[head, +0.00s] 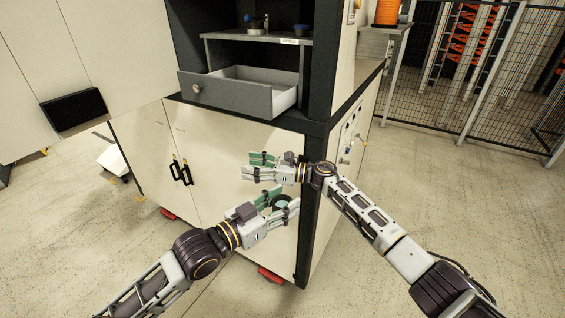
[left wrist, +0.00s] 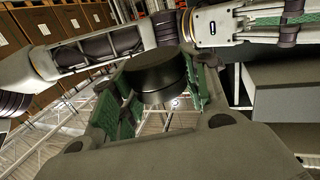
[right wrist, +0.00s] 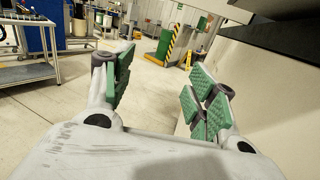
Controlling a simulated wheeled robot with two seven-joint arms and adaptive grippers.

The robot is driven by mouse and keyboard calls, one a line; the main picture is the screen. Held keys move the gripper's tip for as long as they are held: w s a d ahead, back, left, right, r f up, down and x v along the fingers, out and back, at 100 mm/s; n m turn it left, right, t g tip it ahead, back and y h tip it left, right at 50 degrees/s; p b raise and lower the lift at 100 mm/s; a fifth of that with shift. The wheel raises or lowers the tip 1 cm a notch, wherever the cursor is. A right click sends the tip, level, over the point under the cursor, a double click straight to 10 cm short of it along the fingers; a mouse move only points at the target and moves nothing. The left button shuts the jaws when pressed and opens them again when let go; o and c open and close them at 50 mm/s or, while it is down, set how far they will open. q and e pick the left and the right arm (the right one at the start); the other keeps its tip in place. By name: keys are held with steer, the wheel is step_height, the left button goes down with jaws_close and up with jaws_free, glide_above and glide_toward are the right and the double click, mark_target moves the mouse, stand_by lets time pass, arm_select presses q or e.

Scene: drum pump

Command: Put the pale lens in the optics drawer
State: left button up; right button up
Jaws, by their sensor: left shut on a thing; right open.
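My left gripper (head: 284,201) is shut on a dark round piece (left wrist: 159,76), a short cylinder between its green-padded fingers. In the head view the piece (head: 281,202) is small, in front of the cabinet's lower doors. I cannot tell whether it is the pale lens; its lens face is not clear. My right gripper (head: 260,166) is open and empty, just above the left one and pointing left; its spread fingers show in the right wrist view (right wrist: 162,78). A grey drawer (head: 236,97) stands pulled out above both grippers. The part of its inside I see looks empty.
A grey shelf (head: 270,38) above the drawer bears small blue-capped items (head: 305,30) and a label. The black cabinet post (head: 314,190) stands right beside both grippers. Open floor (head: 430,190) spreads to the right, before a mesh fence (head: 430,100).

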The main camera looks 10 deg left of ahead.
steer(key=s+a+r+n+g+h, duration=0.35)
steer(key=s+r+n, duration=0.3)
steer(key=n, duration=0.35)
step_height(320, 180, up, 7)
steer(key=n+t+h, duration=0.3)
steer(key=n+h, duration=1.2)
steer(key=n, duration=0.4)
glide_above(283, 202)
steer(key=shift+w+r, duration=0.1)
steer(key=shift+r, duration=0.1)
steer(key=shift+f, duration=0.15)
steer(key=shift+f, duration=5.85)
steer(key=shift+c, duration=0.2)
